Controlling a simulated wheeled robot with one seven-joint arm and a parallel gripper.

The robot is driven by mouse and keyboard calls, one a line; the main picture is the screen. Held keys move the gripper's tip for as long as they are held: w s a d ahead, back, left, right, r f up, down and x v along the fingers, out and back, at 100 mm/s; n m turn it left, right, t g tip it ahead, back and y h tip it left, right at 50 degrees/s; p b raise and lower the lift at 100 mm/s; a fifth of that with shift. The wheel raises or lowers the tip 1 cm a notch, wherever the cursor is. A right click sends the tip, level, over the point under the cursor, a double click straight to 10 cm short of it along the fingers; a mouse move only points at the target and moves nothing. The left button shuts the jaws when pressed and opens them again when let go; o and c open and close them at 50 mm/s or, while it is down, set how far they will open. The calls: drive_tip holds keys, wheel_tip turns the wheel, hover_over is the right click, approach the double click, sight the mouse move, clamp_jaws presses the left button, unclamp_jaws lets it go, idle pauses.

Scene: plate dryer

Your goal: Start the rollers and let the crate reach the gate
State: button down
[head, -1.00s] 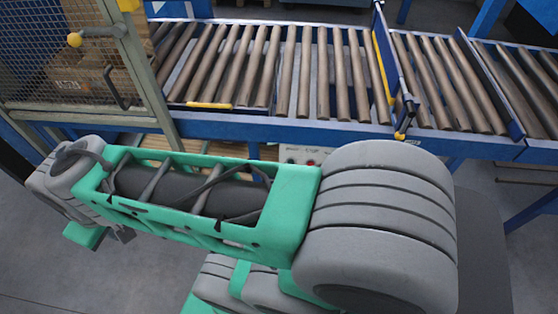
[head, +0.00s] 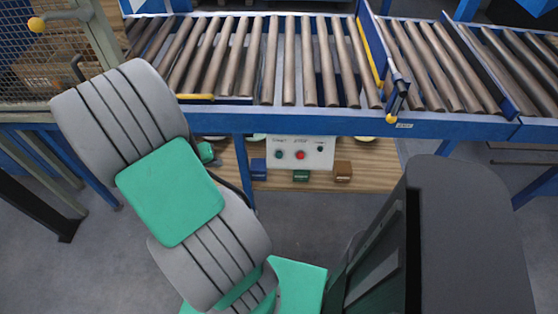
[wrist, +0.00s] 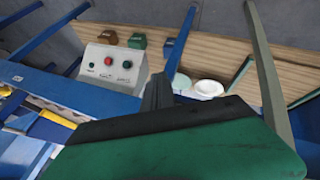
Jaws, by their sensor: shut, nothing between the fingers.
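A pale control box (head: 302,152) stands on a wooden shelf below the rollers. It has a green button (head: 279,155), a red button (head: 300,155) and a small dark knob. The box also shows in the wrist view (wrist: 114,70), left of my gripper. My gripper (wrist: 158,92) is shut and empty, apart from the box; my arm mostly hides it in the head view. The roller conveyor (head: 290,62) runs across the top, its visible rollers bare. An upright blue panel with a yellow edge (head: 371,42) crosses it, perhaps the gate. I cannot make out a crate on the rollers.
Blue (head: 258,169), green (head: 301,176) and brown (head: 343,171) small blocks sit by the control box. A white bowl (wrist: 208,88) is on the shelf. Blue conveyor legs (head: 243,170) flank the opening. A mesh cage with cardboard boxes (head: 50,65) is at left.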

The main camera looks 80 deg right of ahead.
sight(279, 155)
drive_tip(key=s+d+f+m+g, duration=0.1)
drive_tip(key=s+d+f, duration=0.1)
drive_tip(key=s, duration=0.3)
drive_tip(key=s+d+f+m+g+h+b, duration=0.1)
drive_tip(key=s+d+f+g, duration=0.1)
drive_tip(key=s, duration=0.4)
drive_tip(key=s+d+f+m+g+b, duration=0.1)
drive_tip(key=s+d+f, duration=0.3)
drive_tip(key=s, duration=0.1)
drive_tip(key=shift+s+f+g, duration=0.35)
drive_tip(key=shift+f+g, duration=0.05)
drive_tip(key=shift+d, duration=0.15)
drive_tip(key=d+f+b, duration=0.1)
drive_tip(key=d+b, duration=0.1)
drive_tip(key=w+d+f+b, duration=0.1)
drive_tip(key=d+f+b, duration=0.1)
drive_tip(key=d, duration=0.1)
drive_tip(key=d+f+b, duration=0.1)
drive_tip(key=d+b, duration=0.1)
drive_tip(key=shift+w+d+f, duration=0.2)
drive_tip(key=shift+w, duration=0.15)
drive_tip(key=shift+b, duration=0.35)
